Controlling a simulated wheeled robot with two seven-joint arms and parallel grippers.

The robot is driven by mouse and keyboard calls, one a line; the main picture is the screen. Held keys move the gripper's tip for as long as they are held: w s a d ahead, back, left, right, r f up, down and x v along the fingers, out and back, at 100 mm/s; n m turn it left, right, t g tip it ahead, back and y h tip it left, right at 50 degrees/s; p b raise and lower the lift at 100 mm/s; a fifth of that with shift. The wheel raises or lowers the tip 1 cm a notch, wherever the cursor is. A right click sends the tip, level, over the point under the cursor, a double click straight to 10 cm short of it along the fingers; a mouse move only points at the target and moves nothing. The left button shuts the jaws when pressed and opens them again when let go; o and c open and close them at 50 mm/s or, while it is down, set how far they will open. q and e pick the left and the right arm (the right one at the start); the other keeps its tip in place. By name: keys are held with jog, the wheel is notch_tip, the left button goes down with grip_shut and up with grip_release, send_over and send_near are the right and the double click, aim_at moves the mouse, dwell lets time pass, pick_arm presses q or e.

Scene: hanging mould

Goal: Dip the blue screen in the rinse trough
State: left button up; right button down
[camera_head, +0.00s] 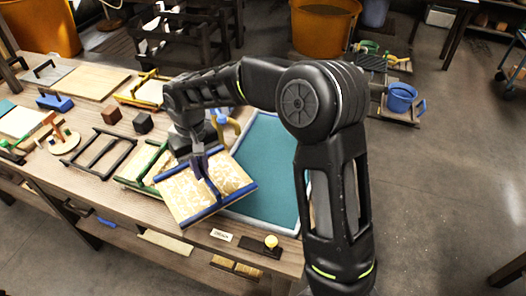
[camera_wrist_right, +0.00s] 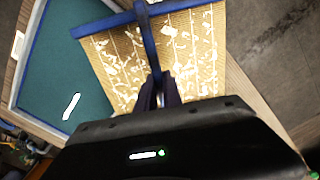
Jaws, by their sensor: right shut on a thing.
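The blue screen (camera_head: 188,186), a tan mesh with white flecks and blue edge bars, is tilted above the workbench in the head view. My right gripper (camera_head: 201,162) is shut on the blue bar across its middle. The right wrist view shows the screen (camera_wrist_right: 193,55) close up, with the right gripper (camera_wrist_right: 160,85) on that bar. A shallow teal-floored tray with a pale rim (camera_head: 270,163), possibly the rinse trough, lies on the bench right of the screen, partly behind my arm. My left gripper is not in view.
A green-edged frame (camera_head: 142,165) lies just left of the screen. A dark frame (camera_head: 98,153), dark blocks and a yellow-handled screen (camera_head: 141,90) are farther left and back. Open floor lies to the right.

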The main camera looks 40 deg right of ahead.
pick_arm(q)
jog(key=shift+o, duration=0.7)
pick_arm(e)
jog(key=shift+d, duration=0.25)
pick_arm(q)
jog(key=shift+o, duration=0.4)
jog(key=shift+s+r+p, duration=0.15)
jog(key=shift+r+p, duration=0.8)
jog(key=shift+p, duration=0.1)
pick_arm(e)
jog(key=s+d+m, duration=0.4)
jog(key=d+m, duration=0.7)
jog(key=d, duration=0.5)
jog(key=shift+s+r, duration=0.2)
jog(key=shift+r, duration=0.1)
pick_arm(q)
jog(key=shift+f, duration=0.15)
pick_arm(e)
jog(key=shift+f, duration=0.2)
pick_arm(q)
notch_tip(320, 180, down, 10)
jog(key=b, duration=1.1)
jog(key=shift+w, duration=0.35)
pick_arm(e)
notch_tip(320, 180, down, 15)
jog(key=shift+r, duration=0.1)
